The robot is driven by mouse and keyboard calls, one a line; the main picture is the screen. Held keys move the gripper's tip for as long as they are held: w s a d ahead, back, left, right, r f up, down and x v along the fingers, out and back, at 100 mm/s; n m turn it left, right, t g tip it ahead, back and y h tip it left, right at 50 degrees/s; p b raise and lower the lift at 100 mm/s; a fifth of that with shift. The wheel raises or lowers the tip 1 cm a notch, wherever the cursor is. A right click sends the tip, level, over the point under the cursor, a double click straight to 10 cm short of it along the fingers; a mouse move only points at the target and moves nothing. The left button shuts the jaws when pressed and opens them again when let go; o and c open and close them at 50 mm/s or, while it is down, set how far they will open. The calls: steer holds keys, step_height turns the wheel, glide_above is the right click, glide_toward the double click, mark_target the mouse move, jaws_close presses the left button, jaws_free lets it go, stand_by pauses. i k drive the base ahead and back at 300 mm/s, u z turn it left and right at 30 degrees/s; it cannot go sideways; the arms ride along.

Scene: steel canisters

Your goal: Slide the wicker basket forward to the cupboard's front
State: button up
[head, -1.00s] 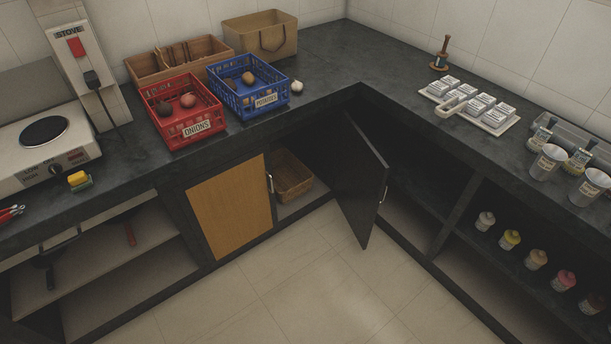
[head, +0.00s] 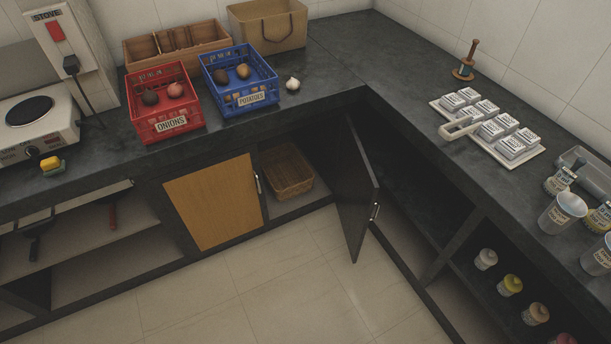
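The wicker basket (head: 289,186) is brown and rectangular. It sits on the floor of the corner cupboard (head: 300,208), inside the opening between a wooden door and a dark door. Part of its back is in shadow under the counter. The dark door (head: 357,190) stands swung open, to the right of the basket. The wooden door (head: 215,203) is shut, to the left of the basket. My gripper is not in view.
The counter (head: 330,75) above holds a red onion crate (head: 165,128), a blue potato crate (head: 240,100) and a tray of white packs (head: 515,150). The open dark door juts over the floor. The tiled floor (head: 285,285) in front is clear.

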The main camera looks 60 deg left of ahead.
mark_target(285, 172)
steer(key=i, duration=0.75)
steer(key=u, duration=4.35)
steer(key=i, duration=0.1)
steer(key=z, duration=2.35)
steer(key=k, duration=0.25)
steer(key=u, duration=1.75)
